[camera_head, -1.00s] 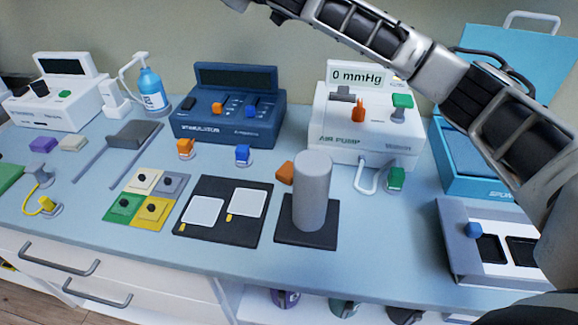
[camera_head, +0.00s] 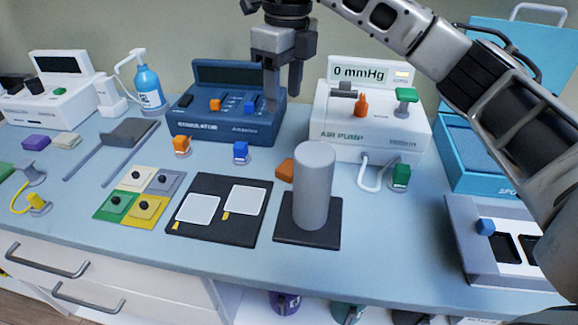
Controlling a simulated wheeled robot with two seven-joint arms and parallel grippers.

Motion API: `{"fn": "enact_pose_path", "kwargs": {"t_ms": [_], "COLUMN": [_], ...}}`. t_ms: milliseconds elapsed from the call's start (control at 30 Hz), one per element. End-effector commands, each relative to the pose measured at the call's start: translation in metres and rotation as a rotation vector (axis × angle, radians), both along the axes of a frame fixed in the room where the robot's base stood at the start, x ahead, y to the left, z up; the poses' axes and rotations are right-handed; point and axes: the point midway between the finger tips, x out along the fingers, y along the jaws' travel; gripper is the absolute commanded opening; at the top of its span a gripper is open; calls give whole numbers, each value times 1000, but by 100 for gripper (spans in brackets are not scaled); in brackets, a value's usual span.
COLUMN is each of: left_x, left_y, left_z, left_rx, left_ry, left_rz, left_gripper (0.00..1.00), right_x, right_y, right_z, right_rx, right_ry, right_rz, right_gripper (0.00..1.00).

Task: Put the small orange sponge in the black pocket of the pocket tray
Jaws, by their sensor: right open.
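The small orange sponge (camera_head: 284,170) lies on the blue table, partly hidden behind the grey cylinder. The pocket tray (camera_head: 462,240) is at the right edge of the table, with dark pockets (camera_head: 503,248) and a blue block (camera_head: 485,226) at its left side. My arm covers part of the tray. My right gripper (camera_head: 284,95) hangs from the top, fingers down and apart, with nothing seen between them. It appears above and behind the sponge, in front of the stimulator. My left gripper is not in view.
A grey cylinder (camera_head: 314,185) stands upright on a black base beside the sponge. The air pump (camera_head: 370,125) and its white hose are to the right. The blue stimulator (camera_head: 226,110) is behind, with orange and blue plugs before it. A black pad board (camera_head: 217,211) lies left.

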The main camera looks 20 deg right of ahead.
Motion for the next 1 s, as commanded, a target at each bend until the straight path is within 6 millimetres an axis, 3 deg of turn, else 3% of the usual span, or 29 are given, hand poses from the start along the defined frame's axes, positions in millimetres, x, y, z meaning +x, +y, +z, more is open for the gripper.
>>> {"fn": "enact_pose_path", "kwargs": {"t_ms": [167, 500, 833, 1000], "left_x": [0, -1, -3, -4], "left_y": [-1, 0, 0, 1], "left_z": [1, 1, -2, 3], "left_rx": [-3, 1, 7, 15], "left_ry": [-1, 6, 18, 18], "left_rz": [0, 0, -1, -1], "left_gripper": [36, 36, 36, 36], "right_x": [-2, -3, -3, -4], "right_y": [-10, -9, -8, -8], "right_z": [-16, -86, -115, -141], "right_rx": [-53, -49, -47, -47], "right_ry": [13, 13, 12, 13], "right_rz": [-13, -13, -12, -12], "right_gripper": [51, 51, 51, 51]}}
